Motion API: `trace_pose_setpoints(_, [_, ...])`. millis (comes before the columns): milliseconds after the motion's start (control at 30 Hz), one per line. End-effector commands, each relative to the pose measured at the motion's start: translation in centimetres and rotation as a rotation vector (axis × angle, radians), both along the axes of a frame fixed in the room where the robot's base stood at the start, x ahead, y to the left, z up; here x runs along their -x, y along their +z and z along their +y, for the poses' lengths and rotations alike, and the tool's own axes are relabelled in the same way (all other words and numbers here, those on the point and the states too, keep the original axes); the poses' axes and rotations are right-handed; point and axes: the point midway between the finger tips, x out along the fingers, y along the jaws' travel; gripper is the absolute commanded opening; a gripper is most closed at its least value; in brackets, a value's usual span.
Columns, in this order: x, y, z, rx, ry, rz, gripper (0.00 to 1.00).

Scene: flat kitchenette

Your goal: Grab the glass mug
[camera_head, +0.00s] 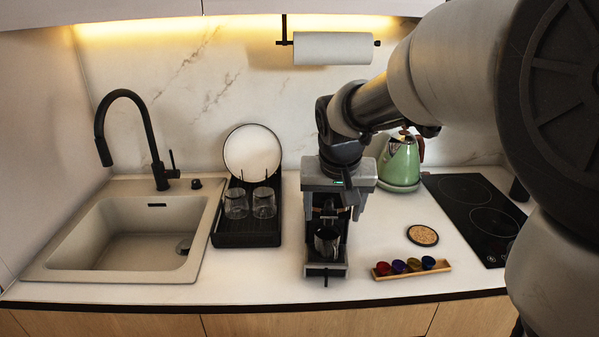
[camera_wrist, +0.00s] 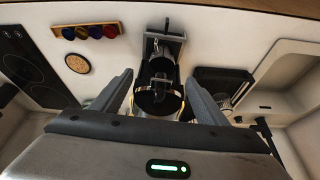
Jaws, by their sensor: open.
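A glass mug (camera_head: 326,240) stands on the drip tray of the coffee machine (camera_head: 326,268), looking dark against it. In the wrist view the mug (camera_wrist: 161,66) is small and partly hidden by the machine's upper parts. Two clear glass vessels, one left (camera_head: 236,204) and one right (camera_head: 264,203), stand in the black dish rack; I cannot tell whether they have handles. My gripper (camera_head: 335,207) is open and empty, pointing down over the coffee machine. In the wrist view its fingers (camera_wrist: 158,82) appear either side of the machine's top, with the mug beyond them.
The dish rack (camera_head: 246,236) holds a white plate, left of the machine, beside the sink (camera_head: 130,235). A capsule tray (camera_head: 412,273), cork coaster (camera_head: 423,235), green kettle (camera_head: 400,163) and black cooktop (camera_head: 475,215) are on the right. Counter before the coaster is partly clear.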

Motion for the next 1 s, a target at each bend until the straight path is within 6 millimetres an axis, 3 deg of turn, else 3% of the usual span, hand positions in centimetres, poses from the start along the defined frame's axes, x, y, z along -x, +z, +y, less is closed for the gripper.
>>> trace_pose_setpoints(100, [-1.0, -2.7, -0.1, 0.001, 0.001, 0.005, 0.68])
trace_pose_setpoints(300, [-2.3, -5.7, -0.2, 0.001, 0.001, 0.002, 0.68])
trace_pose_setpoints(567, [-3.1, -7.4, -0.2, 0.001, 0.001, 0.002, 0.68])
trace_pose_setpoints(800, [-4.6, -10.6, 0.0, 0.001, 0.001, 0.003, 0.68])
trace_pose_setpoints(1000, [-5.0, -11.2, -0.1, 0.000, 0.000, -0.001, 0.68])
